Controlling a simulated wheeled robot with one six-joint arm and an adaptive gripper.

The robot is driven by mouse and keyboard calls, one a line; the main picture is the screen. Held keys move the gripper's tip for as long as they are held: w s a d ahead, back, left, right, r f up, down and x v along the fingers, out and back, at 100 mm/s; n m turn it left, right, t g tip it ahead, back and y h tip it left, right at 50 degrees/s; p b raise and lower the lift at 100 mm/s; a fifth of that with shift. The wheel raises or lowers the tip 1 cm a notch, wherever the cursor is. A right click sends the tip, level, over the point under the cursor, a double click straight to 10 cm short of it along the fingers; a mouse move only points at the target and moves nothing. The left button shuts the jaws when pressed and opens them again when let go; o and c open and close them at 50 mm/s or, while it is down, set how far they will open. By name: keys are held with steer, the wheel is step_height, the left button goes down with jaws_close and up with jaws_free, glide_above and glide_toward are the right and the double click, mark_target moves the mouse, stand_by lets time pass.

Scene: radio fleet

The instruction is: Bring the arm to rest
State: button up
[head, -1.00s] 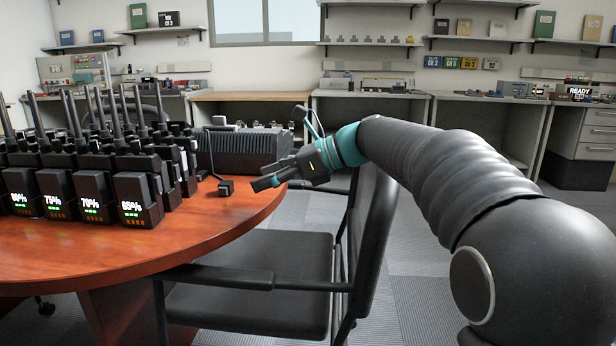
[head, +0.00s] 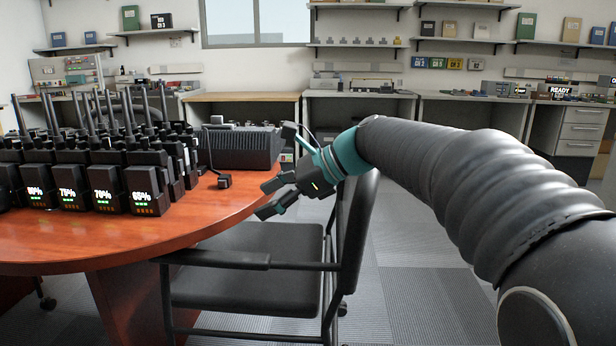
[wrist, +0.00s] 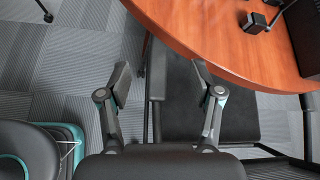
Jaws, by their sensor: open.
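My gripper (head: 268,198) is open and empty in the head view, just off the right edge of the round wooden table (head: 215,213) and above a black armchair. My arm reaches in from the right of that view. In the wrist view my gripper (wrist: 160,82) shows its two fingers spread wide, with nothing between them but the chair seat and floor below. The table edge also shows in the wrist view (wrist: 215,35).
Several radios in chargers (head: 145,190) stand on the table's left. A dark ribbed unit (head: 240,148) and a small microphone (head: 224,181) sit near its right edge. The black armchair (head: 260,240) stands below my gripper. Desks line the back wall; carpet at right is clear.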

steer(key=s+d+f+n+t+h+p, duration=0.1)
steer(key=s+d+f+n+h+p, duration=0.1)
steer(key=s+d, duration=0.5)
steer(key=s+d+f+n+t+h+p, duration=0.1)
steer(key=s+d+f+n+h+p, duration=0.1)
steer(key=s+d+f+n+h, duration=0.3)
steer(key=s+d+f+n+t+h+p, duration=0.1)
steer(key=s+d+f+n+h, duration=0.3)
steer(key=s+d+n, duration=0.5)
steer(key=s+d+f, duration=0.1)
steer(key=s, duration=0.2)
steer(key=shift+s+t+p, duration=0.3)
steer(key=shift+p, duration=0.1)
steer(key=shift+d, duration=0.1)
